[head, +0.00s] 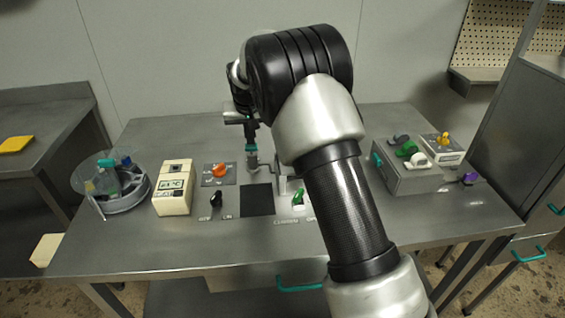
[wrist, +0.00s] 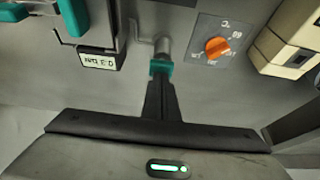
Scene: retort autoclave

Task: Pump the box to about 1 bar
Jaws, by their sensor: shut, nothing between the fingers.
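My gripper (head: 251,136) points down over the middle of the table. Its black fingers are closed together, and they also show in the wrist view (wrist: 160,105). A teal cap on a grey upright cylinder, which looks like a pump (head: 252,159), is right at the fingertips; it also shows in the wrist view (wrist: 163,48). I cannot tell whether the tips press on it. A small display (wrist: 97,61) beside the cylinder shows upside down; it seems to read about 0.3. Next to it are teal handles (wrist: 72,16) on a grey body. My arm hides most of that area in the head view.
An orange dial (head: 219,170), black knob (head: 216,199) and cream instrument (head: 173,188) stand left of the cylinder. Farther left is a round vessel (head: 126,203). A grey box with coloured levers (head: 407,181) stands right. The table's front is mostly clear.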

